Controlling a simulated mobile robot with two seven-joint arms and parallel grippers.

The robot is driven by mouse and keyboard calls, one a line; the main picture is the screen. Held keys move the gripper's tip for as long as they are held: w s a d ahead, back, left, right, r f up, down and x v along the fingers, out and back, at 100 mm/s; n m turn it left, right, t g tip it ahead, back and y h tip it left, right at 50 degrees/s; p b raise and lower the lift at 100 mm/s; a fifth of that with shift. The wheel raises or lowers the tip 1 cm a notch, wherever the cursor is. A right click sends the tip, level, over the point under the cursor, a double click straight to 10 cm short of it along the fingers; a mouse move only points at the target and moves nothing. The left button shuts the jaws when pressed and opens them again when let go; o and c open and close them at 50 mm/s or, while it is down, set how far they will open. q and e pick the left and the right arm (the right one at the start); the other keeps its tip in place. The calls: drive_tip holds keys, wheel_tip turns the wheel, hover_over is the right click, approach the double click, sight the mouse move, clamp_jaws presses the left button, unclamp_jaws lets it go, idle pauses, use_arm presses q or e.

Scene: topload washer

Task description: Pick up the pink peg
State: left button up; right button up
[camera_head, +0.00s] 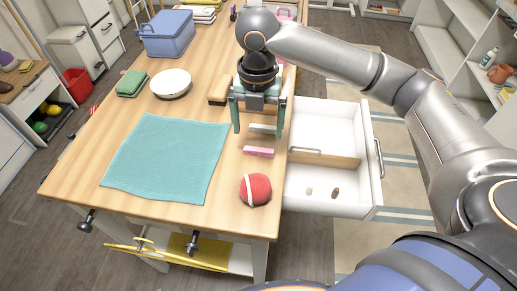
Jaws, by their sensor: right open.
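The pink peg (258,151) lies on the wooden table near its right edge, between a red ball and my right gripper. My right gripper (257,133) points down just behind the peg, with its two green fingers apart. A pale grey peg-like piece (264,129) shows between the fingers; I cannot tell whether the fingers touch it. The fingers do not hold the pink peg. My left gripper is not in view.
The red ball (256,189) with a white band sits in front of the peg. A teal cloth (165,157) lies to the left. An open white drawer (368,160) is at the right. A white bowl (171,83) and a blue box (166,35) stand farther back.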

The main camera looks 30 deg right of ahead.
sight(259, 149)
drive_tip(key=shift+w+d+f, duration=0.1)
drive_tip(key=shift+d+f, duration=0.05)
drive_tip(key=shift+f, duration=3.45)
drive_tip(key=shift+c, duration=0.4)
drive_tip(key=c, duration=0.9)
